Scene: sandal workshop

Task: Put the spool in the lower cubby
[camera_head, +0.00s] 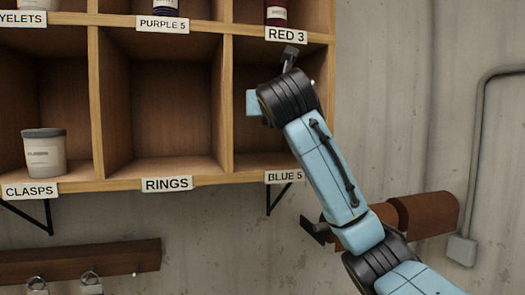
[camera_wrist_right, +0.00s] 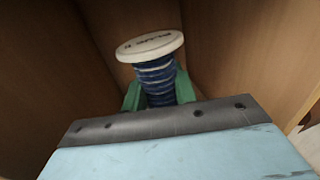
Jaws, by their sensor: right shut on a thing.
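The spool (camera_wrist_right: 158,75) has dark blue thread and a white end disc with small writing, and stands slightly tilted in the right wrist view. My right gripper (camera_wrist_right: 160,95) has its green fingers on either side of the thread, shut on it. Brown wooden walls surround them in that view. In the head view my right arm reaches into the lower right cubby, above the "BLUE 5" label (camera_head: 283,176). The wrist hides the fingers and spool there. Whether the spool touches the cubby floor, I cannot tell. My left gripper is out of view.
The "RINGS" cubby (camera_head: 167,184) beside it looks empty. A pale jar (camera_head: 44,151) stands in the "CLASPS" cubby. Spools stand above "PURPLE 5" (camera_head: 166,6) and "RED 3" (camera_head: 276,12). A wooden divider (camera_head: 225,105) borders the lower right cubby. A rail with hooks (camera_head: 80,262) hangs below.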

